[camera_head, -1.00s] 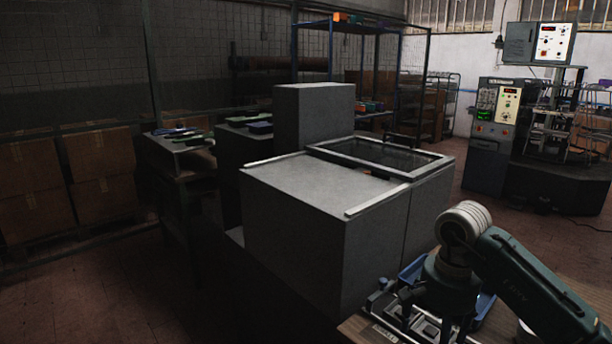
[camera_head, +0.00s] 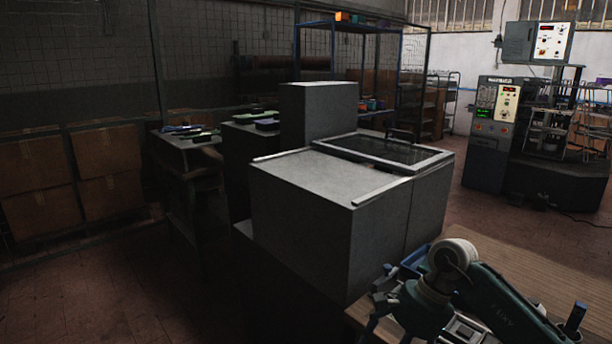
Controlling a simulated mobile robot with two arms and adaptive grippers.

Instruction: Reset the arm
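My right arm (camera_head: 490,298), dark green with a pale round joint cap, reaches in from the lower right corner. It bends down over a wooden table. Its gripper end is low in the picture, dark and partly hidden by the arm and by clutter on the table. I cannot make out whether its fingers are open or shut, or whether they hold anything. My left gripper and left arm are not in view.
A grey box-shaped machine (camera_head: 310,225) with a framed glass lid (camera_head: 385,152) stands left of the wooden table (camera_head: 530,275). A blue tray (camera_head: 413,262) lies partly behind my arm. A press machine (camera_head: 490,125) stands at the back right. Open floor lies between.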

